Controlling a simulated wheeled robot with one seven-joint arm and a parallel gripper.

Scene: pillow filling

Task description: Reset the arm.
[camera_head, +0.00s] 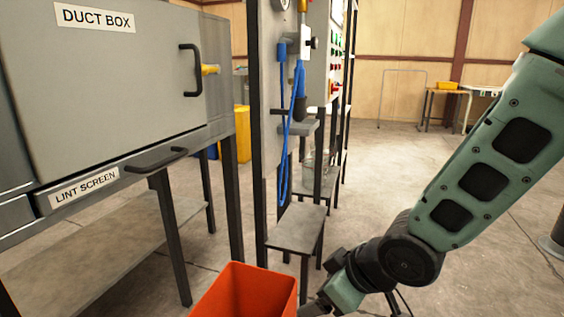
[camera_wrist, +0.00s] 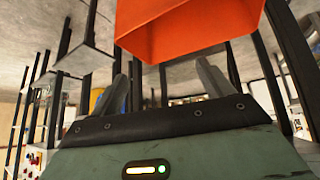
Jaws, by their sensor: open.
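My arm reaches down the right side of the head view, and its wrist end is at the bottom edge, just right of an orange bin (camera_head: 245,293). The fingers are mostly hidden or cut off there. In the wrist view my gripper (camera_wrist: 163,88) shows two grey fingers spread apart with nothing between them. The orange bin (camera_wrist: 185,30) shows close by at the top of the wrist view. I cannot tell whether the gripper touches it.
A grey cabinet labelled DUCT BOX (camera_head: 110,80) stands at left, with a LINT SCREEN drawer (camera_head: 84,188) below. A small grey stand (camera_head: 298,228) is beyond the bin, near a post with a blue hose (camera_head: 285,150). Open floor (camera_head: 375,170) lies at centre right.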

